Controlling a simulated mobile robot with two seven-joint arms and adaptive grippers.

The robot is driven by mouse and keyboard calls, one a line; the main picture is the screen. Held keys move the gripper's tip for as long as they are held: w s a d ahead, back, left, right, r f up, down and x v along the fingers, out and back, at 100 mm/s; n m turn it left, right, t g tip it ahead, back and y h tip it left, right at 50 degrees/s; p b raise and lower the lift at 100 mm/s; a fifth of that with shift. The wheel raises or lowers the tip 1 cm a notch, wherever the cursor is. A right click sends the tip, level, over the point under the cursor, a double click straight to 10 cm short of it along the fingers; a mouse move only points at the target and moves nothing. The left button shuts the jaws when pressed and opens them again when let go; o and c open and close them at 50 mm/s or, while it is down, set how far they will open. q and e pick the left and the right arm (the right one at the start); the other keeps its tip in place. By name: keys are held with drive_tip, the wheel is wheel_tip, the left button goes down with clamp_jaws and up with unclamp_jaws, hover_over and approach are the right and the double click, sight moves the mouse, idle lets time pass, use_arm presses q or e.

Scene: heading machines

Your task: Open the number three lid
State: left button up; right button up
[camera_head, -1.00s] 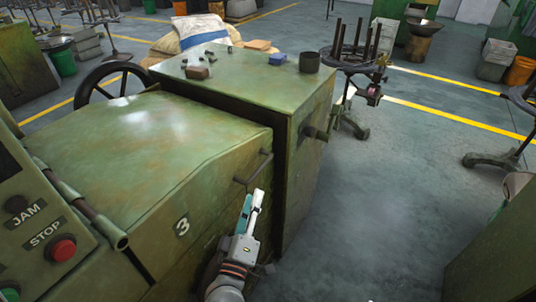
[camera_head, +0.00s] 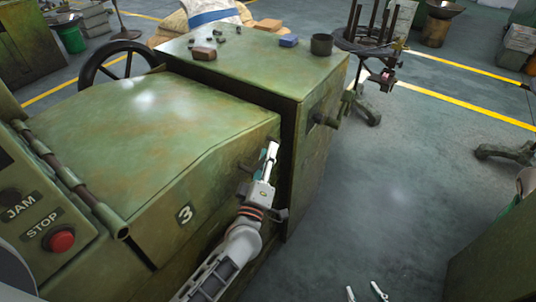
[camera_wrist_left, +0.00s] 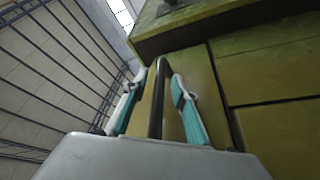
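The number three lid (camera_head: 150,125) is a worn green metal cover with a white "3" plate (camera_head: 185,214) on its front side; it lies closed on the machine. Its dark bar handle (camera_wrist_left: 157,95) is at the lid's right end and is mostly hidden by my gripper in the head view. My left gripper (camera_head: 270,153) is at that handle. In the left wrist view its teal-padded fingers (camera_wrist_left: 160,88) stand apart, with the handle between them and gaps visible. My right gripper (camera_head: 364,292) shows only its two spread fingertips at the bottom edge, empty and far from the lid.
A taller green cabinet (camera_head: 250,70) adjoins the lid on the right, with small blocks and a dark cup (camera_head: 321,44) on top. A control panel with a red stop button (camera_head: 62,240) is at the lower left. The floor (camera_head: 410,180) to the right is clear.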

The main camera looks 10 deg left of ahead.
use_arm(q)
clamp_jaws()
drive_tip(key=shift+r, duration=0.1)
